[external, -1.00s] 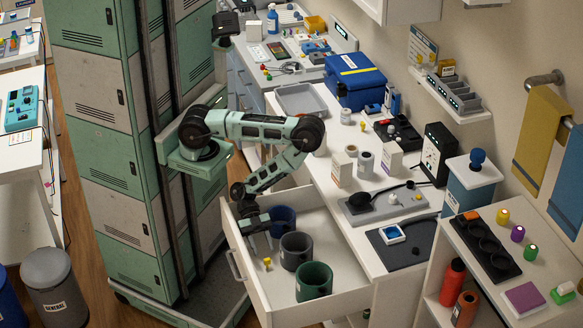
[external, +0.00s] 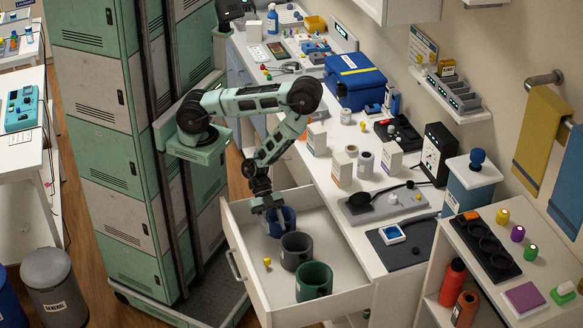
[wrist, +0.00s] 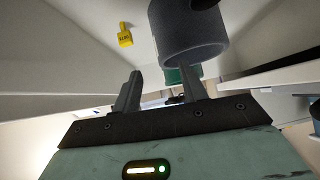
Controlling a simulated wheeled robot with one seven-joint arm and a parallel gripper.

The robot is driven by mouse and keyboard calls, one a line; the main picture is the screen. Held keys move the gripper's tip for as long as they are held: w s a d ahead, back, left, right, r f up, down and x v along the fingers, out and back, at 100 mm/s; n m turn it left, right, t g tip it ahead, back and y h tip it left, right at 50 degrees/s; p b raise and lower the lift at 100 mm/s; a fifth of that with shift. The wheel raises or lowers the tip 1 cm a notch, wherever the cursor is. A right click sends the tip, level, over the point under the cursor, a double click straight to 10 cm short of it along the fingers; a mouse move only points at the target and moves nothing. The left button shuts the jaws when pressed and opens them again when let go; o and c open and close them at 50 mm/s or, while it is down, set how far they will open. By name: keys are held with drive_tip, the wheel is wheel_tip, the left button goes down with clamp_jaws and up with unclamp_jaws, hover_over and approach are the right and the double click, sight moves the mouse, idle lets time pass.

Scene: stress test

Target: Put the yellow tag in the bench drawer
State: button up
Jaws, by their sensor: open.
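The yellow tag (external: 267,262) lies on the floor of the open bench drawer (external: 338,300), near its left wall and beside the dark grey cup. It also shows in the wrist view, with dark lettering (wrist: 125,36). My gripper (external: 276,218) is at the blue cup (external: 289,218) at the drawer's back end, apart from the tag. In the wrist view the two fingers (wrist: 159,90) stand apart with no object held between them. The external view does not show clearly whether the fingertips are inside the blue cup or in front of it.
The dark grey cup (external: 296,251) and a green cup (external: 314,281) stand in the drawer. The grey cup is large in the wrist view (wrist: 185,38). The bench top (external: 340,213) beside the drawer holds boxes, rolls and devices. The drawer floor right of the cups is clear.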

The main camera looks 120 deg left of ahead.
drive_tip(key=a+r+n+g+y, duration=0.25)
drive_tip(key=a+r+y, duration=0.2)
drive_tip(key=a, duration=0.55)
drive_tip(key=a+r+n+g+y, duration=0.1)
drive_tip(key=a+r+n+y, duration=0.3)
drive_tip(key=a, duration=0.6)
drive_tip(key=s+a+r+n+g+h, duration=0.1)
drive_tip(key=s+a+r+n+g, duration=0.1)
drive_tip(key=s+r+n, duration=0.3)
drive_tip(key=s+a+r+n+g, duration=0.2)
drive_tip(key=s+r+n, duration=0.3)
drive_tip(key=s+r, duration=0.5)
wheel_tip(320, 180, up, 4)
drive_tip(key=shift+a+f+h, duration=0.25)
drive_tip(key=shift+a+h, duration=0.1)
drive_tip(key=shift+a, duration=0.05)
